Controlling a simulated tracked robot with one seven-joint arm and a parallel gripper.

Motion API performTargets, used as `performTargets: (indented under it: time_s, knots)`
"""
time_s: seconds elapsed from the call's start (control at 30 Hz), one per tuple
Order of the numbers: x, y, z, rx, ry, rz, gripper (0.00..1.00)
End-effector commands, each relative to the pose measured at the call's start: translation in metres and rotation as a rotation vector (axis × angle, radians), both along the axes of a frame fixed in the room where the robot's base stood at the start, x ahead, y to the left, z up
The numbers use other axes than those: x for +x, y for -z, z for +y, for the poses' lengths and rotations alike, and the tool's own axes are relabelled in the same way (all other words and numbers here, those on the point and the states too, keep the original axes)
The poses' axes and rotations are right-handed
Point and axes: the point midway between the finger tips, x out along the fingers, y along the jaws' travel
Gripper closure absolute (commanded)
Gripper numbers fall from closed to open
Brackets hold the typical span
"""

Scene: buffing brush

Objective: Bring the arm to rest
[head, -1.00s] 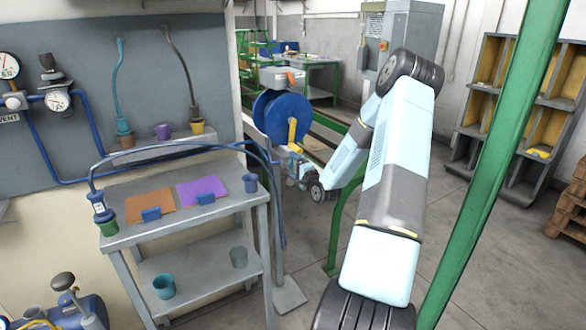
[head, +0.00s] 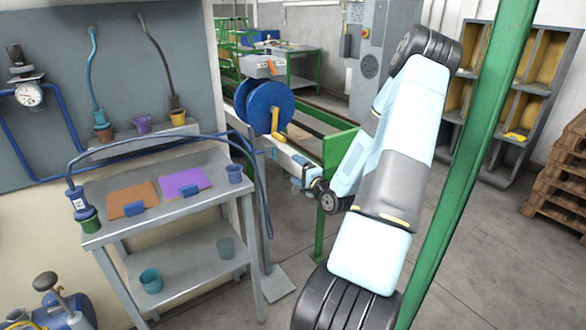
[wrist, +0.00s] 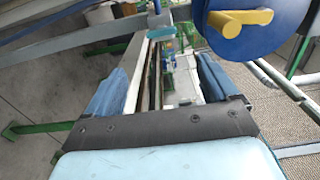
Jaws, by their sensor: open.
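My arm (head: 395,190) reaches up from the lower middle of the head view, bends at a dark elbow, and its forearm comes back down to the left. My gripper (head: 300,172) shows small and partly hidden at the arm's end, below the blue reel. In the wrist view its two blue fingers stand wide apart, one on each side, with my gripper (wrist: 165,80) open and nothing held between them. The ground, a pale rail and small unclear items show beyond the gap.
A blue reel (head: 268,105) with a yellow crank is close to my gripper; it also shows in the wrist view (wrist: 285,35). A green post (head: 470,170) stands right of my arm. A grey shelf cart (head: 160,215) stands at left.

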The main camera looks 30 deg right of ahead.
Motion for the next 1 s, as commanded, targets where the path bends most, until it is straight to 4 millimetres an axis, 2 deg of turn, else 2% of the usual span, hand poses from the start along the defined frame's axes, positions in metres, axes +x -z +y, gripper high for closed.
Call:
performTargets:
  time_s: [0.67,0.77,1.0]
  knots:
    - [0.0,-0.002,0.002,-0.02,-0.005,0.012,0.13]
    - [0.004,-0.006,0.009,-0.08,-0.022,0.052,0.13]
    - [0.016,-0.024,0.032,-0.347,-0.076,0.228,0.13]
